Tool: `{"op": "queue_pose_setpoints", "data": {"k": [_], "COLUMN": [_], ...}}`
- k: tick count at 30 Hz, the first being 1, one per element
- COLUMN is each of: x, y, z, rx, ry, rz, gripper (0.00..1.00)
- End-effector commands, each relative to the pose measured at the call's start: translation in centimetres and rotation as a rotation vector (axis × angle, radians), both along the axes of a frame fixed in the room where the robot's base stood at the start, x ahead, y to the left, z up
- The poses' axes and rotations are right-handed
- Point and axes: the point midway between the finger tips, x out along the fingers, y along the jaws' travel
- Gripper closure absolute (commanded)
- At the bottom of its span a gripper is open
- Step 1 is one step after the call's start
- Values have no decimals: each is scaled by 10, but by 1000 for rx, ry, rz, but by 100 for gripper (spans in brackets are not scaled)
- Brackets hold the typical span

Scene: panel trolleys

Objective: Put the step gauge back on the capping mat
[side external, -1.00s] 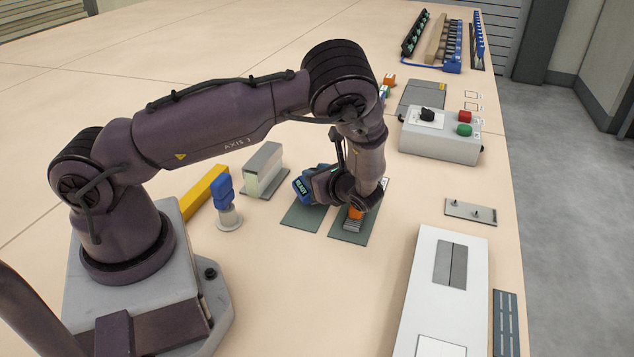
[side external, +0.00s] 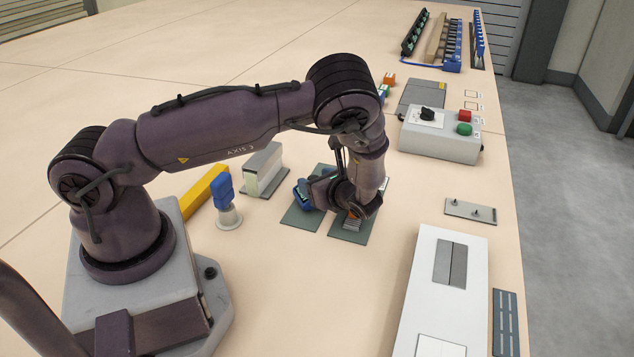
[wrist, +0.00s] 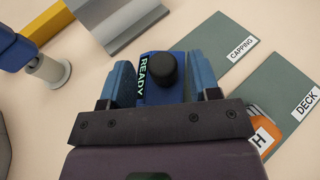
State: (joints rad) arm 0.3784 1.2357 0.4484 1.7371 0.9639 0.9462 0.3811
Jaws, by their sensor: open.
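The step gauge, which I take to be the blue unit with a green READY display and black knob (wrist: 152,94), lies between my gripper's fingers (wrist: 160,76) in the wrist view. My gripper (side external: 311,192) is open around it, with the fingers close on both sides. In the side view the gauge (side external: 302,196) is at the green capping mat (side external: 300,220), low over or on it; contact is not clear. The mat's CAPPING label shows in the wrist view (wrist: 241,50). My gripper and wrist hide part of the mat.
The green DECK mat (side external: 345,238) lies beside it, bearing an orange piece marked H (wrist: 265,130). A grey bracket (side external: 263,168), a blue-topped post (side external: 223,190) and a yellow bar (side external: 203,193) stand left. A control box (side external: 440,140) and white panel (side external: 430,300) are right.

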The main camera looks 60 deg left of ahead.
Motion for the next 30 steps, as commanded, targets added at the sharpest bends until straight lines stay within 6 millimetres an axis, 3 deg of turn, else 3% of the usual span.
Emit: {"op": "queue_pose_setpoints", "data": {"k": [15,23,26,30], "x": [14,15,12,-2], "y": [-92,-111,-113,-116], "z": [32,45,64,107], "rx": [-4,-24,-96,-267], "ry": [-2,-21,-88,-255], "rz": [-4,20,85,241], "gripper": [44,44,44,44]}}
